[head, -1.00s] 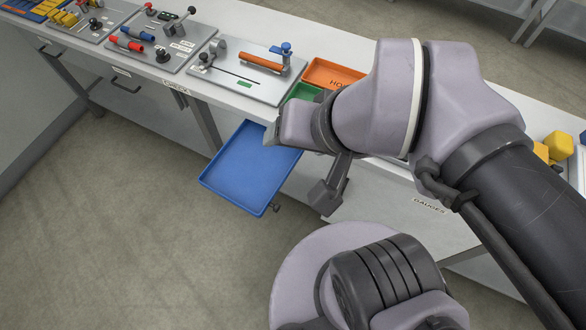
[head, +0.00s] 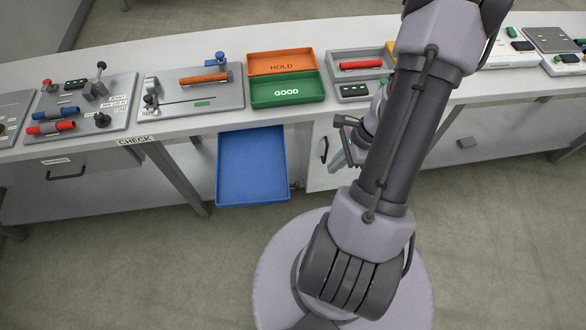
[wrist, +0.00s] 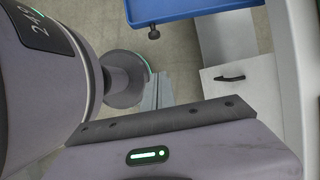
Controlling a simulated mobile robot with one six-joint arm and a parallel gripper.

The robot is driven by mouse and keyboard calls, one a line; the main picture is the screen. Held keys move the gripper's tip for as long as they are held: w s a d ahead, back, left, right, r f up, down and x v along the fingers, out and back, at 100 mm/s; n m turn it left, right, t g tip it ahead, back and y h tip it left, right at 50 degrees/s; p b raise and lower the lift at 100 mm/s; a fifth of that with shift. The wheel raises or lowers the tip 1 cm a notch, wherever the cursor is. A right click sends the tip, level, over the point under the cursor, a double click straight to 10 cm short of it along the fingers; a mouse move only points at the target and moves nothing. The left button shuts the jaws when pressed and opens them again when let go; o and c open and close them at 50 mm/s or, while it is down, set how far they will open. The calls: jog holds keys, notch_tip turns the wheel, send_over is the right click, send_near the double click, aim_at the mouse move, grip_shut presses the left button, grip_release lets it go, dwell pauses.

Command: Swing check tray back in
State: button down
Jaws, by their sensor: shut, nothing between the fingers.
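The blue tray (head: 251,168) is swung out from the bench's front edge, below the green tray, over the floor. It looks empty. Its near edge and a dark knob beneath it also show at the top of the wrist view, where the tray (wrist: 180,8) is partly cut off. My gripper (head: 338,160) is to the right of the tray, apart from it, in front of the white cabinet. Its fingers (wrist: 157,92) are shut and empty in the wrist view. My arm hides part of the bench front.
The bench (head: 190,124) carries a green GOOD tray (head: 287,103), an orange HOLD tray (head: 280,52) and a grey fixture plate (head: 225,98) holding an orange conduit. A cabinet door handle (head: 324,150) is close to my gripper. Bench legs stand left of the blue tray; open floor lies in front.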

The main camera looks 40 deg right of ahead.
jog(key=w+a+f+b, duration=0.4)
jog(key=a+f+b, duration=0.1)
jog(key=f, duration=0.3)
jog(key=shift+a+b, duration=0.4)
jog(key=shift+a, duration=0.15)
jog(key=shift+w, duration=0.1)
